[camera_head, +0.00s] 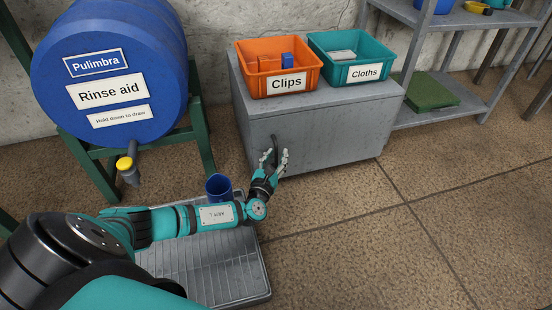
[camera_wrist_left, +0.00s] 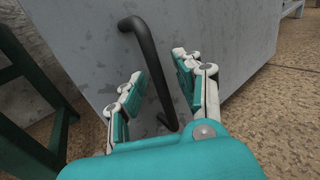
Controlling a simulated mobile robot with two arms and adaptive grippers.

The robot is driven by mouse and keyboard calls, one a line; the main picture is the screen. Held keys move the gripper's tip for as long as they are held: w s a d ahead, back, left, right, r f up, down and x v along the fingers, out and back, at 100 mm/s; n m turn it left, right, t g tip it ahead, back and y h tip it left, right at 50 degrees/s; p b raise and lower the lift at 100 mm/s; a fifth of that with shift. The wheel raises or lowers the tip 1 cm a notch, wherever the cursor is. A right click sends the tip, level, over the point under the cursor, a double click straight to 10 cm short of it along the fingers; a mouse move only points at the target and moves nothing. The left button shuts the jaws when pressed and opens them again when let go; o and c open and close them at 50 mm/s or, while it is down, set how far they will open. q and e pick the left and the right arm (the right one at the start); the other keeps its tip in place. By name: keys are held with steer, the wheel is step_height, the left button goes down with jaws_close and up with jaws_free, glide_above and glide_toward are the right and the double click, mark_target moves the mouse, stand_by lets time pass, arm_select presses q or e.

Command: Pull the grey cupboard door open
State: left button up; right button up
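The grey cupboard (camera_head: 330,140) stands against the wall, its front facing me. Its dark bar handle (camera_head: 273,150) is upright near the left part of the front. In the left wrist view, the handle (camera_wrist_left: 150,70) runs between the two fingers of my left gripper (camera_wrist_left: 160,85). The fingers are apart and do not visibly squeeze the bar. In the head view, my left gripper (camera_head: 272,163) is at the handle. The cupboard door looks closed. My right gripper is in neither view.
An orange Clips bin (camera_head: 253,84) and a teal Cloths bin (camera_head: 327,71) stand on the cupboard. A blue barrel (camera_head: 165,60) on a green stand is at the left. Floor at right is clear.

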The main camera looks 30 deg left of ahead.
arm_select(q)
jaws_close()
stand_by(0.3)
steer(key=shift+s+d, duration=0.1)
